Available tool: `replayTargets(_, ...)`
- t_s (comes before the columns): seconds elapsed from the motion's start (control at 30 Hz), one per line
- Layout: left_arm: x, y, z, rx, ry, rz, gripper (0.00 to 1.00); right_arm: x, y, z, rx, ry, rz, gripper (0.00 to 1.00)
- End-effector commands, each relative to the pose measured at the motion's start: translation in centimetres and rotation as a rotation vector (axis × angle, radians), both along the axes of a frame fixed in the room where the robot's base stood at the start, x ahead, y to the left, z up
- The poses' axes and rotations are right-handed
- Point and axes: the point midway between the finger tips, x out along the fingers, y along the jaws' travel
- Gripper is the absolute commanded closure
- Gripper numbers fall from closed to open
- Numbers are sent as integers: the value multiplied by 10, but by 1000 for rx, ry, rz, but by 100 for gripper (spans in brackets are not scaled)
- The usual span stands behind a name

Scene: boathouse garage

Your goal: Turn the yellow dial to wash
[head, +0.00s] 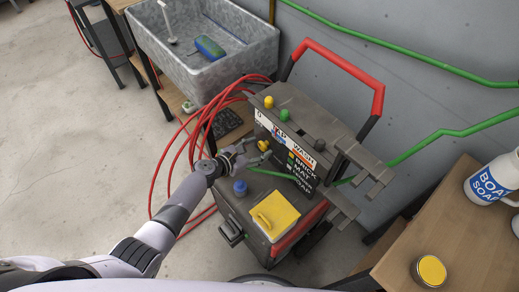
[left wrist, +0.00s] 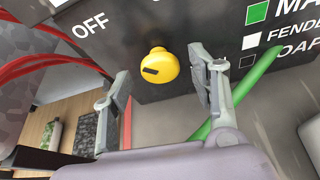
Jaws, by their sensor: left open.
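The yellow dial (head: 263,145) sits on the dark front panel of the washer (head: 318,128). In the left wrist view the dial (left wrist: 158,66) is a round knob with a short black mark on its left part. The word OFF is printed to its upper left. A WASH label (head: 301,153) shows on the panel's upper strip, right of the dial, in the head view. My left gripper (head: 250,153) is open in front of the panel. In the left wrist view its fingers (left wrist: 158,84) stand on either side of the dial, apart from it. My right gripper is not in view.
Yellow (head: 268,102) and green (head: 284,114) knobs top the washer. A blue cap (head: 240,187) and yellow lid (head: 275,215) lie below the panel. Red hose (head: 172,160) loops at left; a green hose (head: 440,135) runs right. A sink (head: 215,50) stands behind.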

Motion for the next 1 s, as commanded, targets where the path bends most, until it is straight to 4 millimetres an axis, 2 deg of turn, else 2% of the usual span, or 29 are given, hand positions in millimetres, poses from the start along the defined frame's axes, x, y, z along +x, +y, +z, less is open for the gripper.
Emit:
replayTargets(0.13,8,-7,-5,-1,1,-1,46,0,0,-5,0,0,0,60)
replayTargets(0.47,9,-9,-5,-1,1,-1,46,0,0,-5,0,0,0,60)
replayTargets(1.0,9,-9,-5,0,0,-1,82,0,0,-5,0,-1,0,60)
